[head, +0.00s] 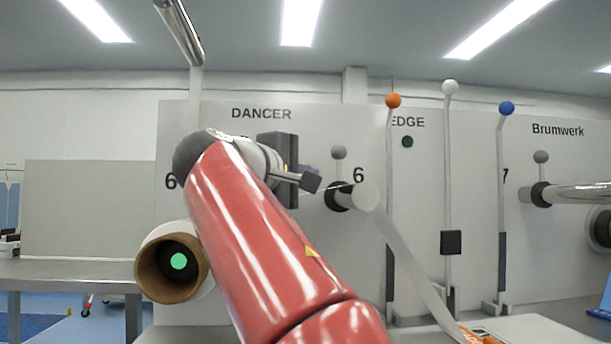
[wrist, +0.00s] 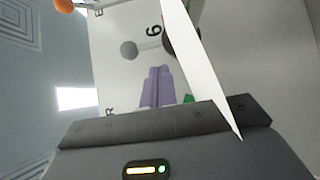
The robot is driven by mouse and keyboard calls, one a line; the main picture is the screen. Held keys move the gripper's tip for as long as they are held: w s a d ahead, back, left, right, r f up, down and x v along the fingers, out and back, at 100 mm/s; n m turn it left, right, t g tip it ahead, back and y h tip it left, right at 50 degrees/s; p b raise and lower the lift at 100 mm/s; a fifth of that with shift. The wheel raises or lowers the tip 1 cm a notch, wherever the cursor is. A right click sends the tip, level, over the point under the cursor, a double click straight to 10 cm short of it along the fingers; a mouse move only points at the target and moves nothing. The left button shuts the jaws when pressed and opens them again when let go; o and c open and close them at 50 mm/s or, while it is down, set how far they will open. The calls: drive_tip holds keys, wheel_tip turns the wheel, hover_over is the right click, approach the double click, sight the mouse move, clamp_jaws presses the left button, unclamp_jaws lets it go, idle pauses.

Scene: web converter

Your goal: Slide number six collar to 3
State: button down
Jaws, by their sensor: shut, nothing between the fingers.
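The number six collar (head: 335,196) is a dark ring on a pale roller (head: 364,196), beside a printed 6. A grey ball knob (head: 338,152) stands on a short stem above it. In the wrist view the knob (wrist: 128,49) lies beyond my fingertips, and the collar (wrist: 178,42) is partly hidden by a white strip. My gripper (wrist: 157,69) has purple fingers, shut together and empty, pointing toward the knob and collar without visible contact. No scale mark 3 is readable.
A white web strip (head: 414,262) slopes down right from the roller. Upright levers with orange (head: 393,100), white (head: 450,87) and blue (head: 507,108) balls stand to the right. A brown-cored roll (head: 148,265) is lower left. A similar collar (head: 540,194) sits near the 7.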

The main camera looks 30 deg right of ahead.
sight(339, 163)
drive_tip(key=p+x, duration=0.1)
drive_tip(key=x, duration=0.6)
drive_tip(key=shift+w+d+p, duration=0.1)
drive_tip(key=shift+d+p, duration=0.1)
drive_tip(key=shift+p, duration=0.15)
drive_tip(key=shift+s+a+b, duration=0.15)
drive_tip(key=shift+s+b, duration=0.15)
drive_tip(key=shift+s, duration=0.15)
drive_tip(key=shift+s+a+b, duration=0.2)
drive_tip(key=shift+s+b, duration=0.05)
drive_tip(key=shift+s, duration=0.2)
